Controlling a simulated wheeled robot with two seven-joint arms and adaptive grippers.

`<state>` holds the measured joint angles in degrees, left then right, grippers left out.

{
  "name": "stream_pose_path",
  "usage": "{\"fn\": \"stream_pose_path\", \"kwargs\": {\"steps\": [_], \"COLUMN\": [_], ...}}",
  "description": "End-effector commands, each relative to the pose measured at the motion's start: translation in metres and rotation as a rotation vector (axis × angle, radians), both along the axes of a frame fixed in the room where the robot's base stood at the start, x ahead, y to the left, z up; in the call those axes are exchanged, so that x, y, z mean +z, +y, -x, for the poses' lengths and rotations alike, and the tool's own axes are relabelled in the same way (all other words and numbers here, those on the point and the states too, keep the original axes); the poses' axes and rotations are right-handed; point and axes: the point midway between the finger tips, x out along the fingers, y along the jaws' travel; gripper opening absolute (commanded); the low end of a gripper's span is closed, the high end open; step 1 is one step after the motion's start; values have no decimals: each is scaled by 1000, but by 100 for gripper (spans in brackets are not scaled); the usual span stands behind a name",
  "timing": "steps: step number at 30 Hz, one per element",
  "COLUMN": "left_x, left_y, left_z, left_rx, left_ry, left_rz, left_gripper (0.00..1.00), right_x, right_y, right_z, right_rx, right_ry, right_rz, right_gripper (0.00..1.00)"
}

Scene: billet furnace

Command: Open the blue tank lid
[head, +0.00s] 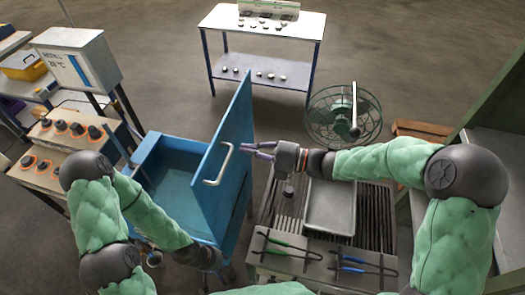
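The blue tank (143,158) stands left of centre in the head view, with its inside showing. Its blue lid (232,135) stands upright along the tank's right side. A pale bar handle (219,166) is on the lid's right-facing side. My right gripper (250,150) is just right of the lid and handle, apart from the handle, with its fingers spread and nothing between them. My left gripper (213,259) is low, near the tank's front; its fingers are too dark and small to read.
A grill-like bench with a metal tray (331,206) and tongs with green (286,245) and blue (352,264) grips is at the right. A fan (343,115) stands behind it. A white table (262,24) is at the back. A knobbed panel (66,140) is at the left.

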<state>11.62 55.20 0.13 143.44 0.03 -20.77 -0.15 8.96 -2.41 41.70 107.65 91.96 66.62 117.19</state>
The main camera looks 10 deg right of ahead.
Motion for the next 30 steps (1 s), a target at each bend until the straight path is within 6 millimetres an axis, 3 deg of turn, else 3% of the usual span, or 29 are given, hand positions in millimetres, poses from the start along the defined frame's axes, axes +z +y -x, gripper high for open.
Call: {"fn": "stream_pose_path", "kwargs": {"steps": [6,12,30], "left_x": [1,3,6], "left_y": [0,0,0], "left_z": [0,0,0], "left_rx": [0,0,0], "left_ry": [0,0,0], "left_rz": [0,0,0], "left_gripper": [32,32,32], "right_x": [0,0,0], "right_y": [38,61,72], "right_z": [-15,-24,-30], "right_rx": [4,2,0], "right_ry": [-1,1,3], "right_rz": [1,2,9], "right_gripper": [0,0,0]}}
